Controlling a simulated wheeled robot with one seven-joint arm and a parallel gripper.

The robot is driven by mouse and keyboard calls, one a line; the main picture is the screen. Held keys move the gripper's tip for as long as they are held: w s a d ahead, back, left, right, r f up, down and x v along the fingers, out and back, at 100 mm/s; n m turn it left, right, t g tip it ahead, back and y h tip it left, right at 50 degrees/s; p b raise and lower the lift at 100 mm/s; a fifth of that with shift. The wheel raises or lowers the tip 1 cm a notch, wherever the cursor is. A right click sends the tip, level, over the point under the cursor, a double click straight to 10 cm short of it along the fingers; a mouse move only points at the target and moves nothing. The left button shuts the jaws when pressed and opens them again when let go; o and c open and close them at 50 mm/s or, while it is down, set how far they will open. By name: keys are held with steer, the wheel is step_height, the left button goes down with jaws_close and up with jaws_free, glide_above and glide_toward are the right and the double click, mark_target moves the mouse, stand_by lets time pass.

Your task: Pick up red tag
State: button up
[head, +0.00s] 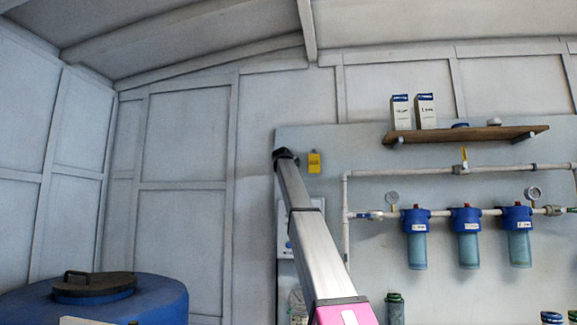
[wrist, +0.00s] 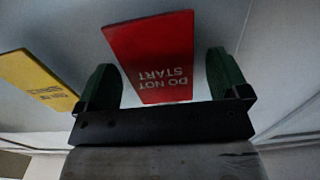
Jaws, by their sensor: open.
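In the wrist view the red tag (wrist: 150,50), lettered "DO NOT START", hangs flat against a pale panel. My gripper (wrist: 168,75) is open, with a green finger on each side of the tag's lower part. I cannot tell how deep the tag sits between the fingers. In the head view my arm reaches up to the wall panel and my gripper (head: 284,154) is a small dark shape at its end. The red tag is hidden there.
A yellow tag (wrist: 40,80) hangs just left of the red one; it also shows in the head view (head: 314,162). Right of my arm are pipes, blue filter housings (head: 466,225) and a wooden shelf (head: 465,135) with boxes. A blue barrel (head: 160,295) stands lower left.

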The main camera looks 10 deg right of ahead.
steer(key=shift+w+d, duration=0.1)
steer(key=shift+w, duration=0.3)
steer(key=shift+s, duration=0.1)
steer(key=c, duration=1)
steer(key=shift+r, duration=0.25)
steer(key=v, duration=1.8)
